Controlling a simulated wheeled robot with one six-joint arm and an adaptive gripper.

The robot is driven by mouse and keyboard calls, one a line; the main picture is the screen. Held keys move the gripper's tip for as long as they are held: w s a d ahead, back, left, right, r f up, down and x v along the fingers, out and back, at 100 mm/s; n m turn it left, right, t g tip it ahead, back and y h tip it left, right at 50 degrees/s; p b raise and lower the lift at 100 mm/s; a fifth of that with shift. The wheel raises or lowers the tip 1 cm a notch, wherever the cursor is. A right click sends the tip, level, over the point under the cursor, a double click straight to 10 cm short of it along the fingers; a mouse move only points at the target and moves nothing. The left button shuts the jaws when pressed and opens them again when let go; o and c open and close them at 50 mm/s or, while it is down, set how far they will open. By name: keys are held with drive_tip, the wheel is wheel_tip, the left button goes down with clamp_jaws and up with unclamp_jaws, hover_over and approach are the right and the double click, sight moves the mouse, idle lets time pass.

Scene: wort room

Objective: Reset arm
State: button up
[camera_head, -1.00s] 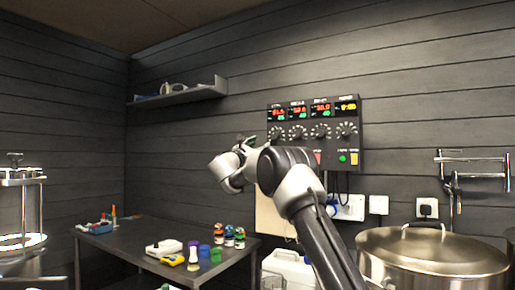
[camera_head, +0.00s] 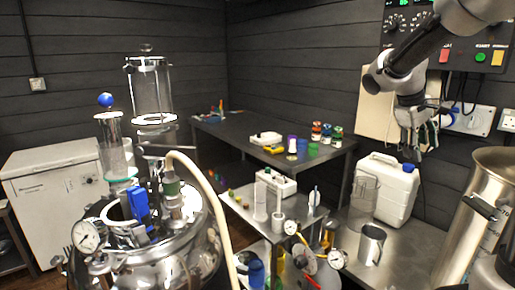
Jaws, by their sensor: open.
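My arm reaches in from the upper right of the head view. My gripper (camera_head: 413,152) hangs from it, pointing down, open with nothing seen between its fingers. It appears in front of the dark wall, over the upper end of a white plastic jug (camera_head: 387,194). I cannot tell the exact gap between them.
A control panel (camera_head: 470,42) is on the wall behind my arm. A tall steel pot (camera_head: 467,225) stands at the right. A steel mug (camera_head: 371,244) and a clear pitcher (camera_head: 362,198) stand near the jug. A steel vessel (camera_head: 180,262) with glassware fills the lower left.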

drive_tip(key=s+a+m+t+y, duration=0.1)
drive_tip(key=s+a, duration=0.2)
drive_tip(key=s, duration=0.5)
drive_tip(key=s+a+f+m+t+y, duration=0.1)
drive_tip(key=s+a+y, duration=0.1)
drive_tip(key=s, duration=0.6)
drive_tip(key=s+a+f+m+t+y, duration=0.1)
drive_tip(key=s+a+m+y, duration=0.1)
drive_tip(key=s, duration=0.5)
drive_tip(key=shift+s+a, duration=0.4)
drive_tip(key=shift+a, duration=0.4)
drive_tip(key=shift+c, duration=0.2)
